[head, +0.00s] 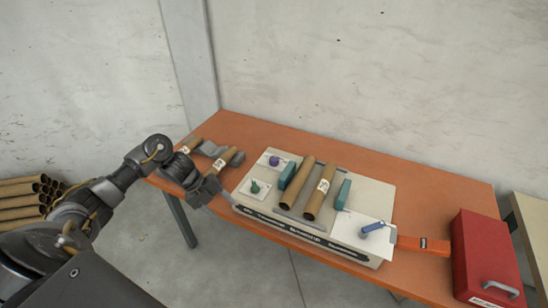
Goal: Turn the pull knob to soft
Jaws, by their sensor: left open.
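A pale winder panel (342,224) lies on the orange table (430,178). At its left are a green knob (255,187) on a white plate and, behind it, a purple knob (273,161) on another white plate. At the right front is a blue lever-like handle (373,227) on a larger white plate. Labels are too small to read, so I cannot tell which one is the pull knob or where it points. My left gripper (224,192) is open at the panel's left front edge, left of the green knob and apart from it. My right gripper is out of view.
Brown cardboard tubes (322,192) lie across the panel between teal blocks (342,194). Another tube (224,159) lies behind my left gripper. A red box (485,255) stands at the right. Stacked tubes (28,205) lie at far left. A wall stands behind the table.

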